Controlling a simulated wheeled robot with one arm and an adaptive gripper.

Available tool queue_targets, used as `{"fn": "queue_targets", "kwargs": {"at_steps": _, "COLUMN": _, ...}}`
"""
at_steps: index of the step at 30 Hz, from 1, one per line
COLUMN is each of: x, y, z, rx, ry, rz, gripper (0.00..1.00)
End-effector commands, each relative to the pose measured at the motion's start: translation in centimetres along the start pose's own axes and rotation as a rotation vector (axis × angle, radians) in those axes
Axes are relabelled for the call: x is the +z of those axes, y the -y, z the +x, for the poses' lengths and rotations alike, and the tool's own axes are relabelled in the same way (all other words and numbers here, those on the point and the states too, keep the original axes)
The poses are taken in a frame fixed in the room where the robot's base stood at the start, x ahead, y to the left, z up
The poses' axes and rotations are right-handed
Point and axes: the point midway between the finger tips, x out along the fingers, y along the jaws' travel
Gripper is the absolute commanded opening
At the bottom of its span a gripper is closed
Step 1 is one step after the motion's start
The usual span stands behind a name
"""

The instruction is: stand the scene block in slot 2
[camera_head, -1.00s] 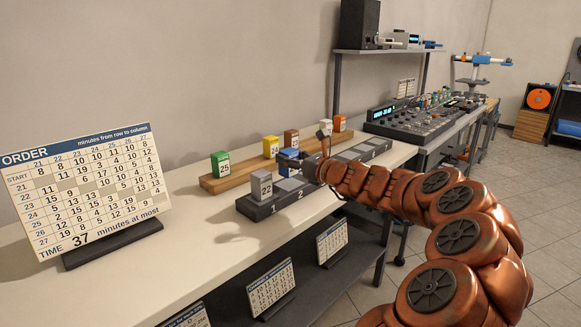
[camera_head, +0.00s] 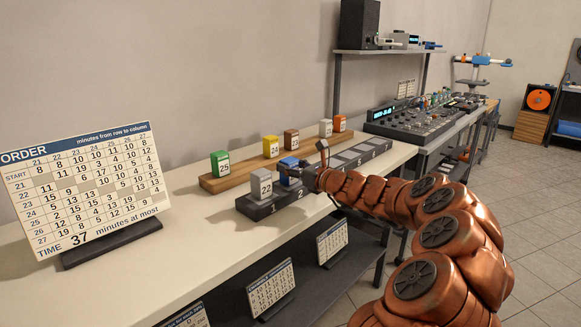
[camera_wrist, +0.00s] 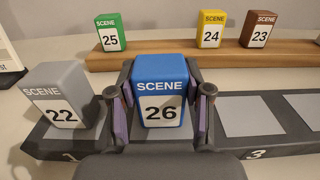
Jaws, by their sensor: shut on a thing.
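The blue scene block 26 (camera_wrist: 160,95) stands upright between the fingers of my gripper (camera_wrist: 160,112) in the wrist view. The gripper is shut on its sides. The blue block also shows in the head view (camera_head: 289,170), partly hidden by my gripper (camera_head: 296,176). It is at slot 2 of the dark slot rack (camera_wrist: 290,148), right of the grey block 22 (camera_wrist: 60,100), which stands in slot 1. My gripper hides slot 2's pad, so I cannot tell whether the block's base touches it.
A wooden rack (camera_head: 238,178) behind holds the green block 25 (camera_head: 220,163), yellow 24 (camera_head: 271,147), brown 23 (camera_head: 291,139), a pale block (camera_head: 325,128) and an orange one (camera_head: 340,123). Slot 3's pad (camera_wrist: 248,115) is bare. An order board (camera_head: 90,190) stands at the left.

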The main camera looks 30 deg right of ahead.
Motion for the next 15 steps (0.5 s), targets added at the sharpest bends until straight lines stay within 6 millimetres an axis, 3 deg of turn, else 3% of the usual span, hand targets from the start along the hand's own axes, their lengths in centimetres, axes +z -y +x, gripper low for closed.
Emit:
{"fn": "queue_targets", "kwargs": {"at_steps": 2, "x": -0.23, "y": -0.02, "z": 0.02, "rx": 0.0, "ry": 0.0, "rz": 0.001, "gripper": 0.12}}
{"fn": "queue_targets", "kwargs": {"at_steps": 3, "x": -0.22, "y": -0.01, "z": 0.01, "rx": 0.0, "ry": 0.0, "rz": 0.0, "gripper": 0.52}}
{"fn": "queue_targets", "kwargs": {"at_steps": 9, "x": -0.21, "y": -0.02, "z": 0.01, "rx": 0.0, "ry": 0.0, "rz": 0.0, "gripper": 0.73}}
{"fn": "queue_targets", "kwargs": {"at_steps": 15, "x": -0.21, "y": -0.02, "z": 0.01, "rx": 0.0, "ry": 0.0, "rz": 0.001, "gripper": 0.74}}
